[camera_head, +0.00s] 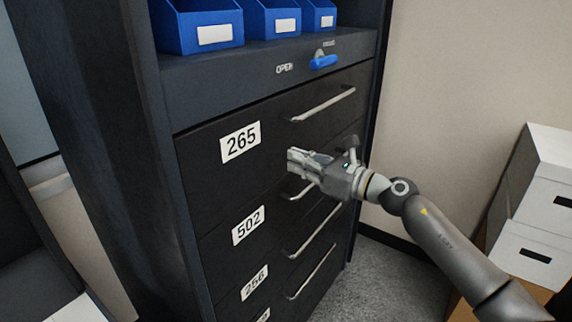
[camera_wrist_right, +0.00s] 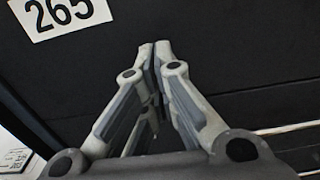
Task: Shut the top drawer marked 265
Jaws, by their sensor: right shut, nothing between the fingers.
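The top drawer marked 265 (camera_head: 215,165) is a dark front with a white label and a silver bar handle (camera_head: 322,105). Its front looks about level with the drawers below in the head view. My right gripper (camera_head: 290,158) is shut and empty, in front of the lower middle part of this drawer, below the handle. In the right wrist view the closed fingertips (camera_wrist_right: 154,45) point at the dark drawer front (camera_wrist_right: 230,50), with the 265 label (camera_wrist_right: 58,12) at the upper left. I cannot tell whether the tips touch it. My left gripper is not in view.
Drawer 502 (camera_head: 225,245) and other labelled drawers are below. A blue lever (camera_head: 323,61) sits on the panel above, near the word OPEN. Blue bins (camera_head: 200,28) stand on the shelf on top. White boxes (camera_head: 535,190) are stacked at the right. Grey floor (camera_head: 375,270) shows between.

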